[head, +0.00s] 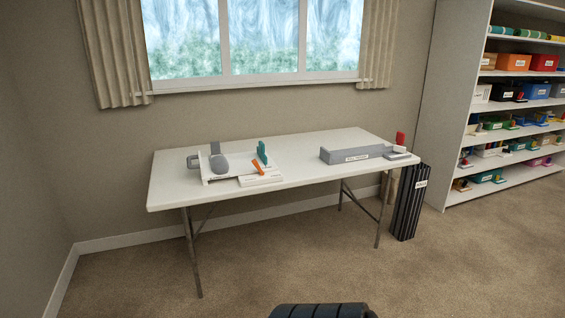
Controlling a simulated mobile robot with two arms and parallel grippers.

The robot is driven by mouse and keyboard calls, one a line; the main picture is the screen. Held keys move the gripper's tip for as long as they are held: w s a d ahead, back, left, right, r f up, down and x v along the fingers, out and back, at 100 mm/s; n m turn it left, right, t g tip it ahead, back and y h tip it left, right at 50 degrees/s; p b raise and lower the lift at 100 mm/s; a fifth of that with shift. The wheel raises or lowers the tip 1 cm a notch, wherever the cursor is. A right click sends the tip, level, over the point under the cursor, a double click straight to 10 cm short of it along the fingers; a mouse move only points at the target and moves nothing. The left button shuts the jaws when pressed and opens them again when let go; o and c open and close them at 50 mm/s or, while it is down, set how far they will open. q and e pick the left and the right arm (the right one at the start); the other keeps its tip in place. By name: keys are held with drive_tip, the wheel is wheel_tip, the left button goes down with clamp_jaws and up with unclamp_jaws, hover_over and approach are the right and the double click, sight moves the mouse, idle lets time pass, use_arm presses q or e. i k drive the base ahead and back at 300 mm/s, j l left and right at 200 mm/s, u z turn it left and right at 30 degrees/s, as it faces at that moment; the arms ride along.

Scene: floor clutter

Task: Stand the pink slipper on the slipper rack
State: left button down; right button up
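I cannot make out a pink slipper in the head view. Nothing in view is clearly a slipper rack either. Neither of my grippers shows.
A white folding table (290,152) stands under the window. On it are a white tray (216,178) with grey, teal and orange things, and a labelled grey box (345,157). A black ribbed bin (408,205) stands at its right. Shelves (515,105) hold several bins.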

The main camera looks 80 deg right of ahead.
sight(238, 161)
drive_tip(key=i+l+z, duration=0.1)
drive_tip(key=l+z, duration=0.3)
drive_tip(key=i+l+z, duration=0.1)
drive_tip(key=z, duration=0.3)
drive_tip(key=i+l+z, duration=0.2)
drive_tip(key=z, duration=0.25)
drive_tip(key=i+l+z, duration=0.2)
drive_tip(key=z, duration=0.2)
drive_tip(key=i+z, duration=0.2)
drive_tip(key=z, duration=0.2)
drive_tip(key=l, duration=0.1)
